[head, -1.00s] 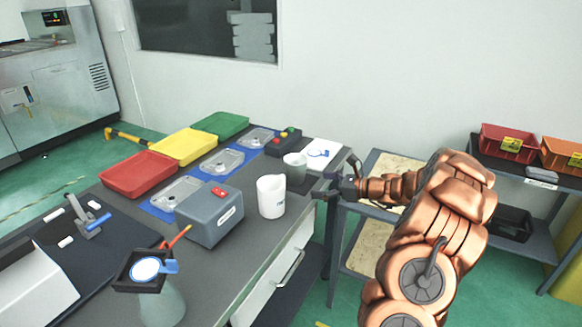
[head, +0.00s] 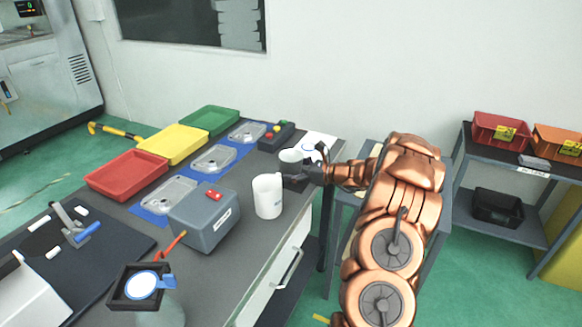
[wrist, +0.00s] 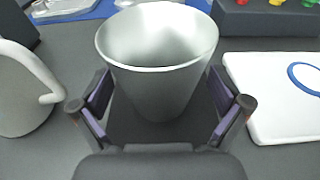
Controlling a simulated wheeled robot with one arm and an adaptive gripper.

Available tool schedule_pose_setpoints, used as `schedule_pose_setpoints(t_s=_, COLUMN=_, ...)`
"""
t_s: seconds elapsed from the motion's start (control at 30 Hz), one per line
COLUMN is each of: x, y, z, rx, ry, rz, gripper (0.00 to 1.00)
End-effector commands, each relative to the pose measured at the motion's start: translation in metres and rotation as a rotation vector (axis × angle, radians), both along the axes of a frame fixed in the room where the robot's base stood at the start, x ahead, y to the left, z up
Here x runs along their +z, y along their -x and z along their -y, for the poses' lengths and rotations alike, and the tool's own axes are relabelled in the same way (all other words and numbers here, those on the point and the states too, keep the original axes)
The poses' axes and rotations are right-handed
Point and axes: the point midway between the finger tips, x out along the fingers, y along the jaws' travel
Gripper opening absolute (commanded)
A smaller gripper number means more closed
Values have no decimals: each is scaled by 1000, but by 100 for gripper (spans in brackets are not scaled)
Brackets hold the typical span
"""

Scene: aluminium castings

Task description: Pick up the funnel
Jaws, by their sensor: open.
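The thing I take to be the funnel is a grey, tapered, wide-mouthed vessel (wrist: 158,82), standing upright on the bench. In the head view the funnel (head: 290,158) is near the bench's far right end; its lower part is partly hidden by my gripper. My gripper (wrist: 160,108) is open, with one finger on each side of the funnel's lower body. I cannot tell whether either finger touches it. In the head view my gripper (head: 300,174) reaches in from the right, low over the bench.
A white mug (head: 267,196) stands nearby, with its handle left of the funnel in the wrist view. A white sheet with a blue ring (wrist: 285,95) lies to the right. A dark button box (head: 277,137) is behind. A grey box (head: 205,222) and coloured trays (head: 173,145) are farther left.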

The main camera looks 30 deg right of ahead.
Motion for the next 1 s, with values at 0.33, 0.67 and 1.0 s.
schedule_pose_setpoints(t_s=0.33, x=-1, y=-5, z=-4, rx=1, ry=2, rz=1, gripper=95)
schedule_pose_setpoints(t_s=0.67, x=0, y=-5, z=-4, rx=3, ry=2, rz=1, gripper=61)
schedule_pose_setpoints(t_s=1.0, x=0, y=-5, z=-4, rx=2, ry=2, rz=1, gripper=31)
